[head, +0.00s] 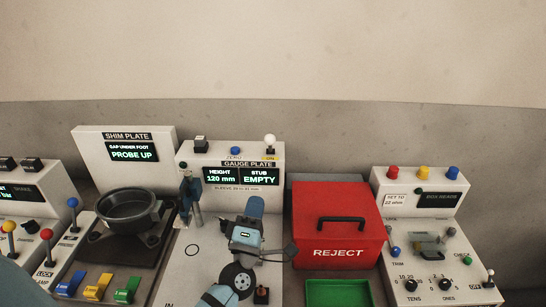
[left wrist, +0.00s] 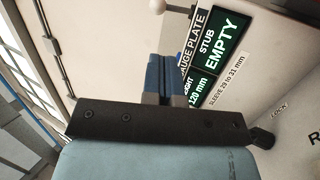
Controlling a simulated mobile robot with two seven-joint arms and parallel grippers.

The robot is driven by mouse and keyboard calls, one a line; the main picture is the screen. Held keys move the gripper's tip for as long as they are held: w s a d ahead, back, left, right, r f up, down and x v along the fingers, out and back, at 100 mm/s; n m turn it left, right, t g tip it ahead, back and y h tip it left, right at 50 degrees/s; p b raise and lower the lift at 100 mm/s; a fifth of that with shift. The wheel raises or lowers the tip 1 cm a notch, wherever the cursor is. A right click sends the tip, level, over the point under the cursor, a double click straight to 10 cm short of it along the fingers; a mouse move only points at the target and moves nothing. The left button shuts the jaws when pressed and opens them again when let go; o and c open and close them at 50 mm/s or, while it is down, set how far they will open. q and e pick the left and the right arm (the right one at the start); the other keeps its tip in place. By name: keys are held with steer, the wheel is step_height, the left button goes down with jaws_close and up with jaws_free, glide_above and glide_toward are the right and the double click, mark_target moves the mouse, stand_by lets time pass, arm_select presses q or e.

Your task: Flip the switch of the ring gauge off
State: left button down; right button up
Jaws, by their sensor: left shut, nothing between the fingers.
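The gauge console (head: 228,160) is a white panel labelled GAUGE PLATE, with a lit display reading HEIGHT 120 mm and STUB EMPTY. A white ball-topped switch (head: 270,140) stands on its top right, above a small yellow label. In the left wrist view a pale ball (left wrist: 157,5) at the top edge looks like this switch. My left gripper (head: 255,206) is in front of the console, below the display and apart from the switch. Its blue fingers also show in the left wrist view (left wrist: 165,75), shut and empty. My right gripper is not in view.
A red REJECT box (head: 338,230) with a black handle stands right of my left gripper, behind a green tray (head: 338,292). The shim plate station (head: 125,155) is on the left. A console with coloured buttons (head: 420,190) is at the right. The wall above is clear.

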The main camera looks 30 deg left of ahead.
mark_target(270, 144)
arm_select(q)
steer(key=shift+a, duration=0.1)
steer(key=shift+s+r, duration=0.1)
steer(key=p+x, duration=0.3)
steer(key=x, duration=1.1)
